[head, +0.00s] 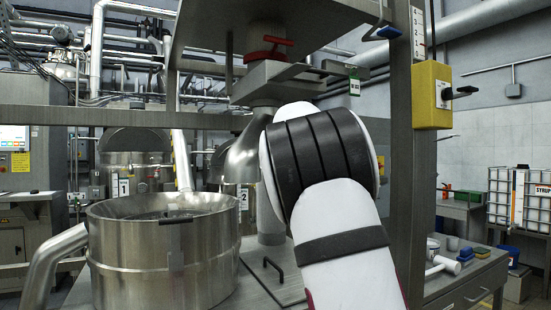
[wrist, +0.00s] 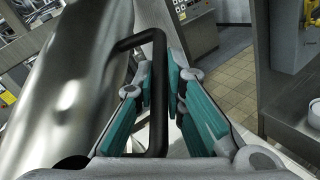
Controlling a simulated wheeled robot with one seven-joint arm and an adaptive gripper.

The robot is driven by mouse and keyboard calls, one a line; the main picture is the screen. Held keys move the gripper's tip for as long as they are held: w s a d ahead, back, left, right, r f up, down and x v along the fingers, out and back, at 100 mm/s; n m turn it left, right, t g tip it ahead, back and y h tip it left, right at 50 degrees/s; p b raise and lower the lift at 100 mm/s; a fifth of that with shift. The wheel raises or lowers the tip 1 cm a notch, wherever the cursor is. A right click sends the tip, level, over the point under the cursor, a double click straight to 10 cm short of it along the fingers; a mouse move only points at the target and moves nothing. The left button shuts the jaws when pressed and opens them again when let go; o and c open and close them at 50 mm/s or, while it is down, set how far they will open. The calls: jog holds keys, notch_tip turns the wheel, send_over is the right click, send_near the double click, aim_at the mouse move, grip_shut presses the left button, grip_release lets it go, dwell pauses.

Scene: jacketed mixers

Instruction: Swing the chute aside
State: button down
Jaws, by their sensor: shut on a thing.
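The chute (head: 243,155) is a bare metal spout hanging below a red-handled valve (head: 268,50) in the head view, with its lower end near the right side of the steel mixer bowl (head: 165,250). In the wrist view the chute (wrist: 75,90) fills the left side as a curved, shiny wall. A black bar handle (wrist: 157,95) stands out from it. My gripper (wrist: 160,75), with teal finger pads, is shut on this handle, with a finger on either side. In the head view my white arm hides the gripper, the handle and part of the chute.
A steel post (head: 401,150) with a yellow box (head: 431,95) stands close to the right of my arm. A black loop handle (head: 272,270) rises from the deck beside the bowl. A bench with small items (head: 455,262) is at the right.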

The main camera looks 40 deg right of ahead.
jog(key=d+n+t+y+p, duration=0.2)
jog(key=d+n+y, duration=0.3)
jog(key=d+y, duration=0.2)
jog(key=shift+d+f+t, duration=0.3)
jog(key=shift+d+f, duration=0.05)
jog(key=shift+d, duration=0.35)
jog(key=shift+s+d+f, duration=0.1)
jog(key=c, duration=1.7)
grip_release()
jog(key=shift+o, duration=0.2)
jog(key=shift+r, duration=0.25)
jog(key=s+a, duration=0.2)
jog(key=s, duration=1)
